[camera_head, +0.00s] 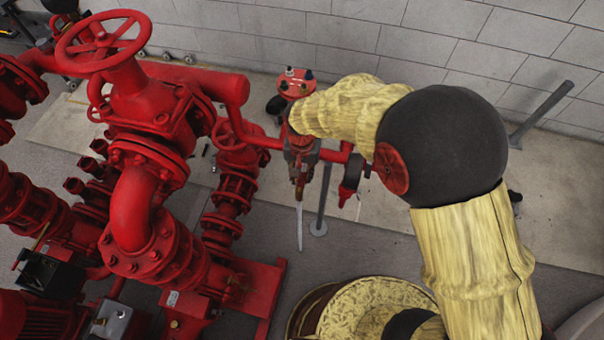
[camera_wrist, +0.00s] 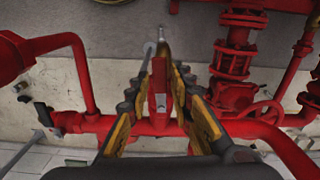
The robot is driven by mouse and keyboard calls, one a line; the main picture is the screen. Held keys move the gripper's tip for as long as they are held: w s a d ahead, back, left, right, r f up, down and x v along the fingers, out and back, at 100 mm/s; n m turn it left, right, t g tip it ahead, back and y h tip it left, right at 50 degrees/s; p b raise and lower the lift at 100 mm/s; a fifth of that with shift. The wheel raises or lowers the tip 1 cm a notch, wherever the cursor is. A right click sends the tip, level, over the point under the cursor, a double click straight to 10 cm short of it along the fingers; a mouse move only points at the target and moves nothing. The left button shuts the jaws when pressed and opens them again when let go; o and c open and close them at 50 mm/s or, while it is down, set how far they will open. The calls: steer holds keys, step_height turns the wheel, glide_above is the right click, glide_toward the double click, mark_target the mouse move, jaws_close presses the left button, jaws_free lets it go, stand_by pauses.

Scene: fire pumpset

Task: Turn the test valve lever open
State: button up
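A thin pale lever (camera_head: 299,226) hangs down below a small valve on the red pipework in the head view. It looks like the test valve lever. In the wrist view, a brass-coloured part with a pale tip (camera_wrist: 162,44) shows just beyond my fingertips. My gripper (camera_wrist: 165,76) is open, with its yellow-padded fingers on either side of an upright red part (camera_wrist: 159,95) bearing a pale label. I cannot tell whether a finger touches it. In the head view my gripper (camera_head: 300,172) is at the valve, above the lever, and partly hides it.
Red pipes and a large handwheel (camera_head: 103,41) fill the left. A grey post (camera_head: 321,200) stands near the lever. A block wall (camera_head: 400,42) is behind; open floor lies right.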

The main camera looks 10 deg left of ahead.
jaws_close()
stand_by(0.6)
steer(key=shift+a+m+p, duration=0.35)
steer(key=shift+m, duration=0.35)
steer(key=shift+o, duration=1.8)
jaws_free()
